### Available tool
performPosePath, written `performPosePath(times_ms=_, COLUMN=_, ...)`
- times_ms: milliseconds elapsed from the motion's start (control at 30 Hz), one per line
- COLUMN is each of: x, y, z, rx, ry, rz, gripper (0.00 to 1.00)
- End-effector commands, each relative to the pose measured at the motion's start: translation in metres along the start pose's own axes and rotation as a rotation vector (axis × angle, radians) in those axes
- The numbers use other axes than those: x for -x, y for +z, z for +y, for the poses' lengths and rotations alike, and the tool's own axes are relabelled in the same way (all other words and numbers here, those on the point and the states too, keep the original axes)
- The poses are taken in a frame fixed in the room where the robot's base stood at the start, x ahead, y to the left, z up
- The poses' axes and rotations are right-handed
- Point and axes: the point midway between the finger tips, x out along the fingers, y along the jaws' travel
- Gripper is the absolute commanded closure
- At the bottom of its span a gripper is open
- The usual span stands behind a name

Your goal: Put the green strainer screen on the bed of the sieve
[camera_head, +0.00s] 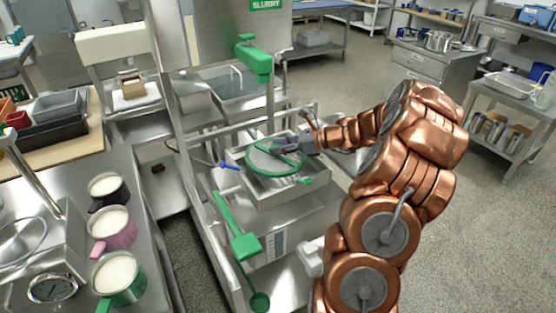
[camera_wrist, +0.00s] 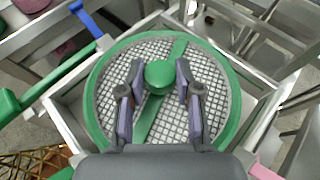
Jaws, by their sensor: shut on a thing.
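The green strainer screen (camera_wrist: 107,72) is a round mesh disc with a green rim, a green crossbar and a round green knob (camera_wrist: 160,75). My gripper (camera_wrist: 158,90) is shut on the knob, one finger on each side. In the head view the screen (camera_head: 262,163) is at or just over the square metal bed of the sieve (camera_head: 301,194), within its outline. I cannot tell whether the screen touches the bed. My gripper (camera_head: 290,146) reaches it from the right and hides part of its rim.
A green-handled lever (camera_head: 240,232) stands in front of the sieve, and a blue handle (camera_head: 229,166) is at its left. A green fixture (camera_head: 254,59) rises behind. Mugs of white content, one of them pink (camera_head: 112,229), stand on the left counter.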

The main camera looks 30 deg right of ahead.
Motion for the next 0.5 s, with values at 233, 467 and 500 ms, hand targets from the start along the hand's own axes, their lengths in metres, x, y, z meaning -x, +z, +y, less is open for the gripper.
performPosePath(times_ms=233, x=-0.008, y=-0.015, z=0.001, rx=0.0, ry=0.003, rz=-0.001, gripper=1.0)
performPosePath(times_ms=467, x=-0.018, y=-0.04, z=0.001, rx=-0.003, ry=0.004, rz=-0.001, gripper=1.0)
performPosePath(times_ms=500, x=-0.019, y=-0.044, z=0.001, rx=-0.003, ry=0.003, rz=-0.001, gripper=1.0)
